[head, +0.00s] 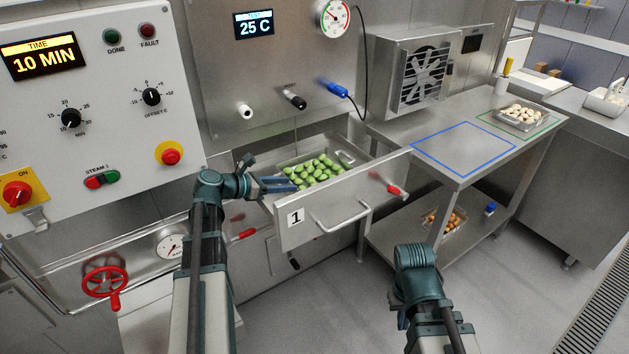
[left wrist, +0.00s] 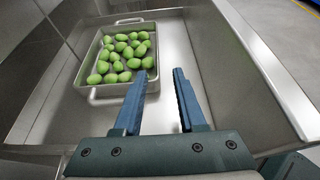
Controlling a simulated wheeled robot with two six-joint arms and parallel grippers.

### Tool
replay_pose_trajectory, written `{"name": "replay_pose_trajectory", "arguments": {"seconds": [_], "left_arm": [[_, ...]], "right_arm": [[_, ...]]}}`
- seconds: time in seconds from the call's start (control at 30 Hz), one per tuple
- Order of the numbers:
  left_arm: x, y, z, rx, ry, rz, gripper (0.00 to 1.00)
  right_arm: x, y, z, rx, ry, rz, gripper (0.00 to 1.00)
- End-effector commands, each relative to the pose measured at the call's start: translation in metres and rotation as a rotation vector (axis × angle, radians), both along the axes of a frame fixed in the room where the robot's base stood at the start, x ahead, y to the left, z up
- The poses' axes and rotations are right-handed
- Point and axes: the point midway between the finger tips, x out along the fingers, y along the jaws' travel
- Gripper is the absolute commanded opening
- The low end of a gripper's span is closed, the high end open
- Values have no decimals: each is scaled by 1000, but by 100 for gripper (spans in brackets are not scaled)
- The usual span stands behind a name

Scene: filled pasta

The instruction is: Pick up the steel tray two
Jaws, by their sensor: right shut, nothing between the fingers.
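A steel tray with two handles and several green filled pasta pieces sits in the open drawer; its far handle shows in the head view (head: 345,158) and its near rim in the left wrist view (left wrist: 122,89). I cannot tell which tray is number two. My left gripper (head: 292,184) is over the drawer beside the tray. In the left wrist view its fingers (left wrist: 163,74) are apart and empty, with the tray ahead and to the left. My right gripper (head: 401,321) is low in front of the shelf table, shut and mostly hidden by its own wrist.
The drawer (head: 300,235), marked 1, has raised walls. A tray of pale pieces (head: 522,124) stands in a green outline on the right table; the blue outline (head: 462,150) is empty. A tray of orange-brown pieces (head: 459,229) is on the lower shelf.

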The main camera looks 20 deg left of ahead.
Motion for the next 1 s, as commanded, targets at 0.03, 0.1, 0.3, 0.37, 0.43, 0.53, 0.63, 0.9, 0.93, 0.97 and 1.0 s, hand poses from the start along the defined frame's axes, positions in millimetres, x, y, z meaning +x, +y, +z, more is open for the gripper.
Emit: {"name": "replay_pose_trajectory", "arguments": {"seconds": [0.03, 0.1, 0.3, 0.37, 0.43, 0.53, 0.63, 0.9, 0.93, 0.97, 1.0], "left_arm": [[0, 0, -10, 0, 0, 0, 40], [0, 0, -15, 0, 0, 0, 40], [0, 0, -16, 0, 0, 0, 40], [3, -2, -17, 0, 0, -1, 40], [10, -7, -22, 1, -1, -3, 40], [24, -18, -31, 1, 0, -4, 40], [39, -29, -38, 1, 0, -4, 40], [61, -47, -48, 1, 0, -1, 40], [62, -48, -49, 0, 1, -1, 40], [63, -48, -49, 0, 1, -1, 40], [63, -49, -49, 0, 1, -1, 40]], "right_arm": [[0, 0, -10, 0, 0, 0, 0], [0, 0, -15, 0, 0, 0, 0], [0, 0, -16, 0, 0, 0, 0], [0, 0, -17, 0, 0, 0, 0], [0, 0, -22, 0, 0, 0, 0], [0, 0, -31, 0, 0, 0, 0], [0, 0, -38, 0, 0, 0, 0], [0, 0, -48, 0, 0, 0, 0], [0, 0, -49, 0, 0, 0, 0], [0, 0, -49, 0, 0, 0, 0], [0, 0, -49, 0, 0, 0, 0]]}}
